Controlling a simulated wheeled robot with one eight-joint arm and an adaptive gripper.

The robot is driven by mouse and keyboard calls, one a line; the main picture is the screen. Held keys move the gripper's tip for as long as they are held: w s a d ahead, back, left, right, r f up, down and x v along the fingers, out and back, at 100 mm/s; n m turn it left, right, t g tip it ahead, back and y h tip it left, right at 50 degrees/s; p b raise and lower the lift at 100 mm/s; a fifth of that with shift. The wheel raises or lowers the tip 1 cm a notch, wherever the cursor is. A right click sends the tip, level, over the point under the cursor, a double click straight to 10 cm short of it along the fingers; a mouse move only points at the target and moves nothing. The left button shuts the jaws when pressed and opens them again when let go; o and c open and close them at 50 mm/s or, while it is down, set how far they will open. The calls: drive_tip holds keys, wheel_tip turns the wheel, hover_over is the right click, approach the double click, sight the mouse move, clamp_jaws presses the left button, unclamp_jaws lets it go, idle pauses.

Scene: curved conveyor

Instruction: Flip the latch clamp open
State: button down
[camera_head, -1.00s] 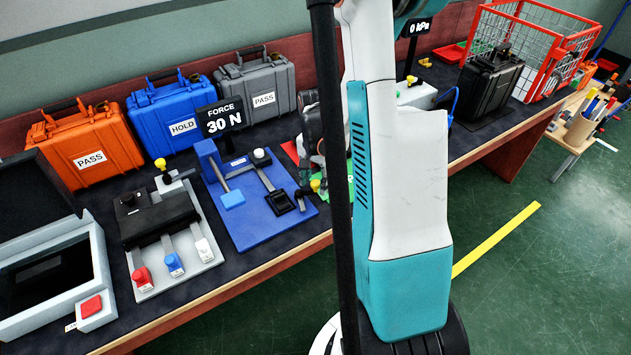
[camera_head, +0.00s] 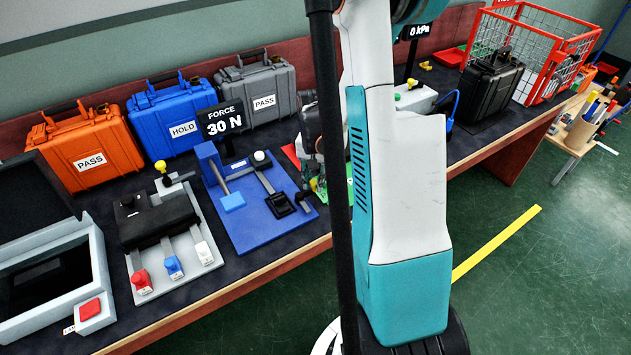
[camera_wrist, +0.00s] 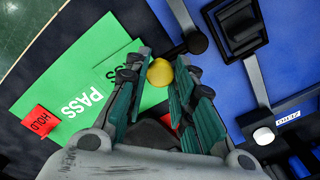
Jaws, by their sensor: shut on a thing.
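My gripper (camera_wrist: 160,85) has its green-padded fingers on both sides of a yellow ball knob (camera_wrist: 160,72) and is shut on it. In the wrist view the knob sits beside a dark round-ended piece (camera_wrist: 195,42) at the edge of the blue plate. The blue fixture (camera_head: 262,222) carries a lever with a white knob (camera_head: 261,157) and a black square loop (camera_head: 281,203), also in the wrist view (camera_wrist: 240,28). In the head view my gripper (camera_head: 316,180) is partly hidden by my arm. I cannot tell which parts make up the latch clamp.
Green PASS cards (camera_wrist: 85,85) and a red HOLD card (camera_wrist: 38,121) lie near my gripper. A grey fixture (camera_head: 172,245) with coloured buttons stands left of the blue one. Orange (camera_head: 87,150), blue (camera_head: 172,120) and grey (camera_head: 255,88) cases line the back.

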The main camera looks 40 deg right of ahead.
drive_tip(key=shift+w+n, duration=0.15)
drive_tip(key=shift+n, duration=0.25)
drive_tip(key=c, duration=1.3)
unclamp_jaws()
drive_tip(key=shift+c, duration=0.2)
wheel_tip(320, 180, up, 12)
